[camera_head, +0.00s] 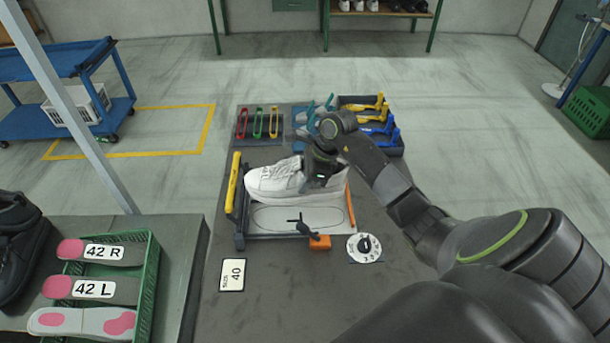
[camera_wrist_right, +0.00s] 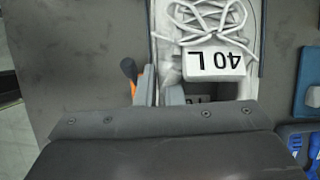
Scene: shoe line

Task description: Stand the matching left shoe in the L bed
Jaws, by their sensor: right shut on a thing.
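A white lace-up shoe (camera_head: 275,180) lies along the rear half of a fixture (camera_head: 240,226), toe to the left. In the right wrist view its tongue label (camera_wrist_right: 215,62) reads 40 L. My right gripper (camera_head: 318,180) is shut on the shoe near its heel end; the fingers also show in the right wrist view (camera_wrist_right: 163,95). I cannot tell whether the sole rests fully on the bed beneath, as the shoe hides it. The front bed (camera_head: 275,219), with a sole outline, is empty. A card (camera_head: 232,275) reads size 40. My left gripper is not in view.
The fixture has a yellow handle (camera_head: 234,185) and an orange clamp (camera_head: 320,242). A round dial (camera_head: 364,248) lies at its front right. Coloured tools (camera_head: 375,125) stand behind. A green crate (camera_head: 151,280) with insoles and black shoes (camera_head: 16,240) are at left.

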